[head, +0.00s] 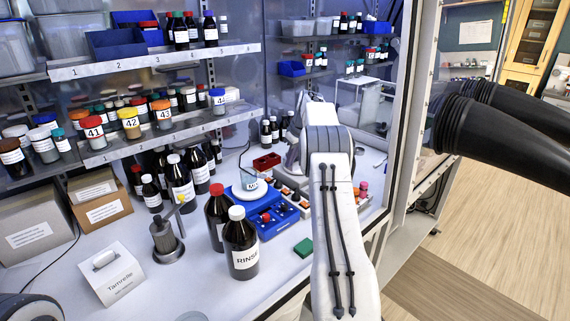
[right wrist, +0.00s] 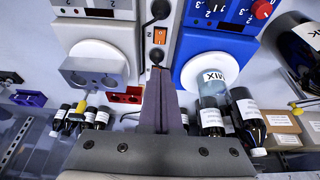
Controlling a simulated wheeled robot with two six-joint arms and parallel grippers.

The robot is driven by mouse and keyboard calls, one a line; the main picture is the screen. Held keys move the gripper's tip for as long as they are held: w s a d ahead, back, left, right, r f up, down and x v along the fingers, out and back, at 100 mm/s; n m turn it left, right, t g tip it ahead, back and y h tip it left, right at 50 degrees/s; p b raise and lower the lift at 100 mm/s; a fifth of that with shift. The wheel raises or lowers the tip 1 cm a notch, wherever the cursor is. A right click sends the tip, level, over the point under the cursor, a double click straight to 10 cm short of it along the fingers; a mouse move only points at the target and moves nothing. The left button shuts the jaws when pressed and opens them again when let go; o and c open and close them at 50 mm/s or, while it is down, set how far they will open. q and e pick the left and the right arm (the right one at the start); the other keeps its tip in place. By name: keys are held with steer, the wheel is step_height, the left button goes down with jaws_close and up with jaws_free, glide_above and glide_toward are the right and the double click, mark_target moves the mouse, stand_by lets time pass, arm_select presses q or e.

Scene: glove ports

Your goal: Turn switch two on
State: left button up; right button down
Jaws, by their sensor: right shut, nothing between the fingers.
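A pale switch strip (right wrist: 157,40) runs between two hotplate-like devices in the right wrist view. It carries an orange rocker (right wrist: 160,36) with a small mark resembling a 2 beside it. In the head view part of the strip (head: 290,194) shows beside my right arm, which hides the rest. My left gripper is not in view.
A blue device (head: 278,220) with a MIX beaker (head: 250,183) stands left of the strip. A grey device (right wrist: 95,40) is on its other side. Dark bottles, including RINSE (head: 240,245), stand close by. A green block (head: 303,247) lies near the front edge.

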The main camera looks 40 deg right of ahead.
steer(key=p, duration=0.4)
glide_above(283, 189)
steer(key=s, duration=0.1)
step_height(283, 189, down, 10)
steer(key=shift+s+d+r, duration=0.1)
steer(key=shift+d+r, duration=0.05)
steer(key=shift+r, duration=0.1)
steer(key=shift+f, duration=0.85)
